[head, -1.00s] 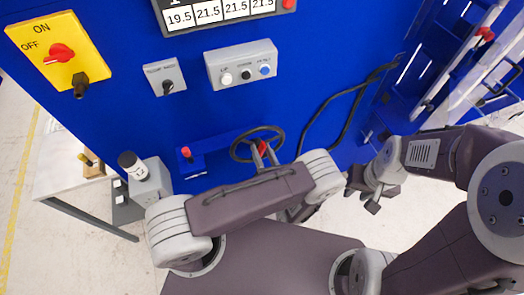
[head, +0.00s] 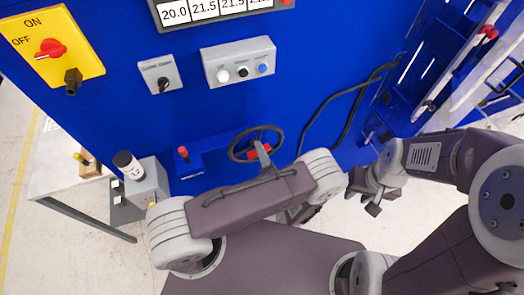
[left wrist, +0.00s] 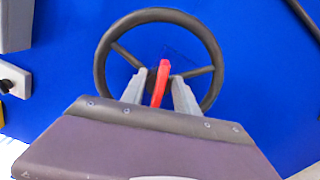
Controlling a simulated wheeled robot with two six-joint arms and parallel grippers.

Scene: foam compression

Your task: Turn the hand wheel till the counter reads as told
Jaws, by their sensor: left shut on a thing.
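The dark hand wheel (head: 240,156) stands out from the blue machine front, and it shows face-on in the left wrist view (left wrist: 101,60). A red bar (left wrist: 160,82) lies across its middle. My left gripper (head: 262,150) is shut on the red bar of the wheel, with its grey fingers (left wrist: 160,92) on either side. The counter (head: 210,10) is cut off by the picture's top edge; its boxes read 20.0, 21.5, 21.5, and a last one partly cut off. My right gripper (head: 368,193) hangs empty to the right of the wheel; its jaw opening is unclear.
A yellow ON/OFF switch box (head: 80,35), a small grey switch box (head: 158,73) and a button box (head: 240,62) sit on the panel. A red-tipped lever (head: 184,154) is left of the wheel. A black cable (head: 335,110) runs on the right. A table (head: 60,170) stands at left.

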